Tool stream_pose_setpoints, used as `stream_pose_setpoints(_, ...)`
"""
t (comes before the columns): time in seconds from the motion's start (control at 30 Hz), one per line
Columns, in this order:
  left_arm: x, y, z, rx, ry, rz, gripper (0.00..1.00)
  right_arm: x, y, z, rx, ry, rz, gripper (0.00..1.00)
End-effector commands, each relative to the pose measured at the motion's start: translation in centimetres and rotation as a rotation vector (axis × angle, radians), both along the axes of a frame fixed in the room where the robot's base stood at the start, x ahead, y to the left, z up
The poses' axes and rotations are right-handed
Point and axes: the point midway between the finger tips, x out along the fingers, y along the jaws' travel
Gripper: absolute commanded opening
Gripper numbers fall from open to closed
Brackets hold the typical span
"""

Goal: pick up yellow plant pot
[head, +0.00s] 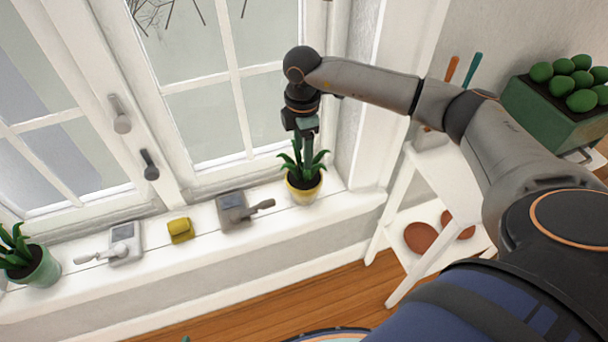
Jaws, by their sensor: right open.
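The yellow plant pot (304,194) stands upright on the white windowsill near its right end, with a green leafy plant (312,172) in it. My right gripper (305,150) points down directly above the pot, its fingers reaching among the leaves. It is open. The leaves partly hide the fingertips, so I cannot tell whether they touch the plant or pot. My left gripper is not in view.
On the windowsill (200,262) stand a grey device with a handle (233,209), a small yellow object (180,230), a white device (125,242) and a green plant pot (42,272).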

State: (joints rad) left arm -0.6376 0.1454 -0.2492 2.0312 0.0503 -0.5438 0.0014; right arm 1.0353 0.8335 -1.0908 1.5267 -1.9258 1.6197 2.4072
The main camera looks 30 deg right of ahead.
Motion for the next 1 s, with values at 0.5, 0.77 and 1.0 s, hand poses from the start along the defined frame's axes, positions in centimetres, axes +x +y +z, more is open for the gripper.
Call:
stream_pose_setpoints(0.5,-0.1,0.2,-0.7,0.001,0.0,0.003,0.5,0.0,-0.3,-6.0,0.002,0.001,0.001,0.61)
stream_pose_setpoints(0.77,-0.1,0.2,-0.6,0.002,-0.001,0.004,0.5,0.0,-0.3,-6.5,0.003,-0.001,0.002,0.61)
stream_pose_setpoints(1.0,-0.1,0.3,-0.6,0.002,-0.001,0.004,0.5,0.0,-0.3,-6.5,0.003,-0.001,0.002,0.41)
